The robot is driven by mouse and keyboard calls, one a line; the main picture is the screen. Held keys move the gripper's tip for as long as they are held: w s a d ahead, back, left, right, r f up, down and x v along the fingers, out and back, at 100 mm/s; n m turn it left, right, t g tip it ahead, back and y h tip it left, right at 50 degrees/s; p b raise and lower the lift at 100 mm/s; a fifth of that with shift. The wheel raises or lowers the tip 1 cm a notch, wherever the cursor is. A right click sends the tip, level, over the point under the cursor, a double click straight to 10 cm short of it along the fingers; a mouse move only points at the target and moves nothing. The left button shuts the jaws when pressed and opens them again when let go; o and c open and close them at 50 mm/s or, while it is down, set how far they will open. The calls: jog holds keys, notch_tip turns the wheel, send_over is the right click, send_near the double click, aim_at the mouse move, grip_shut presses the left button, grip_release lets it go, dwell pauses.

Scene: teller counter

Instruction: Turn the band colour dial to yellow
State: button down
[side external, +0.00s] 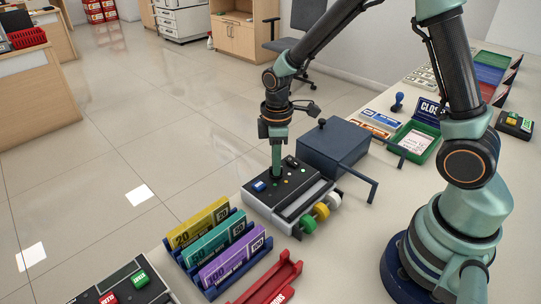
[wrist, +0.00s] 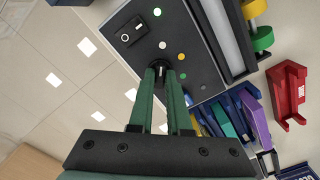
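The band colour dial (wrist: 162,68) is a small black knob with a pale mark, on the dark top panel of a grey machine (side external: 253,206). Several coloured dots sit near it in the wrist view, including a yellow dot (wrist: 182,57) and a whitish dot (wrist: 162,45). My gripper (wrist: 162,73) points down at the panel, with its two green fingers closely either side of the knob. It looks shut on the knob, which the fingers partly hide. The exact direction of the pale mark is hard to tell. In the side view, my gripper (side external: 276,174) covers the dial.
A black rocker switch (wrist: 131,31) is beside the dial. Green, yellow and white rolls (side external: 321,211) are on the machine's front side. A dark blue box (side external: 332,146) with a handle stands close behind. A banknote rack (side external: 217,248) and a red tray (side external: 268,281) are nearer the camera.

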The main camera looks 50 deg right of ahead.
dwell(0.4)
jog(key=m, duration=0.4)
jog(key=shift+m, duration=0.4)
jog(key=shift+r+m, duration=0.1)
jog(key=shift+m, duration=2.4)
jog(key=c, duration=0.9)
grip_release()
jog(key=shift+o, duration=0.2)
notch_tip(320, 180, up, 12)
